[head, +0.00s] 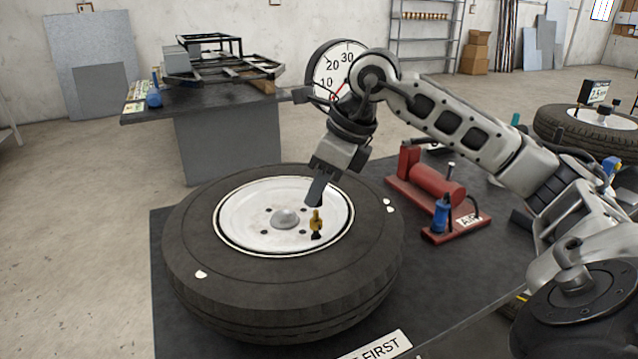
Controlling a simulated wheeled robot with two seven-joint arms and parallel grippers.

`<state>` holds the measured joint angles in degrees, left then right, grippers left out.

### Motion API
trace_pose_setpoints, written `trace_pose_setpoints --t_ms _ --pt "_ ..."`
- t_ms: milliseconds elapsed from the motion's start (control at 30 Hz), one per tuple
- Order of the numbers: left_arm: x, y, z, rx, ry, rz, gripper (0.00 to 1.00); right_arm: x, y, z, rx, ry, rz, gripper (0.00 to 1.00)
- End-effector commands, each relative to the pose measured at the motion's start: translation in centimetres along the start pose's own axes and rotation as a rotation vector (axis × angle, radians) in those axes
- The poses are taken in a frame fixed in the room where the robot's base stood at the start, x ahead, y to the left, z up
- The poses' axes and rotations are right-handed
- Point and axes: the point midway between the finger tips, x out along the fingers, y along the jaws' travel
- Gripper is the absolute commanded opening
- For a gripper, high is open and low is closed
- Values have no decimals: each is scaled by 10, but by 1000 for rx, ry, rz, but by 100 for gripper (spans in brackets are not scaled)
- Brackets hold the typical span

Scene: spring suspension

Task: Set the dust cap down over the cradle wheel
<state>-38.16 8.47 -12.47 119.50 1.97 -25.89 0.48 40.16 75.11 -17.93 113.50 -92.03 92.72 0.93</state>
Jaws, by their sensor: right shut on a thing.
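The cradle wheel is a black tyre (205,292) with a white rim (250,210), lying flat on the dark bench. A grey dome (285,218) sits at the rim's middle. My right gripper (315,203) points down over the right part of the rim, shut, with its tips at a small yellow piece (316,219), which I take to be the dust cap. A short black piece (315,235) shows directly under the yellow one. I cannot tell whether the cap touches it or is seated. My left gripper is not in view.
A red air pump (432,185) with a blue bottle (441,214) stands right of the wheel. A round dial (326,68) stands behind my right arm. Another tyre (570,125) lies at the far right. A dark table (215,112) with a black frame is at the back left.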

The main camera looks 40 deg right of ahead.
Motion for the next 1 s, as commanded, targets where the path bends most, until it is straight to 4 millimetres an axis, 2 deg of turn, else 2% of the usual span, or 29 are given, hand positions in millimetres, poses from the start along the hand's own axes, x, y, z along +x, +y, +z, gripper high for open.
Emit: trace_pose_setpoints --t_ms 67,567,1000 --pt "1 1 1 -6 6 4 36 5 0 -2 0 0 0 0" --pt "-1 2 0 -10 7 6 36 5 0 -2 0 0 0 0" --pt "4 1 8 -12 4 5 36 14 0 -6 0 0 0 0"
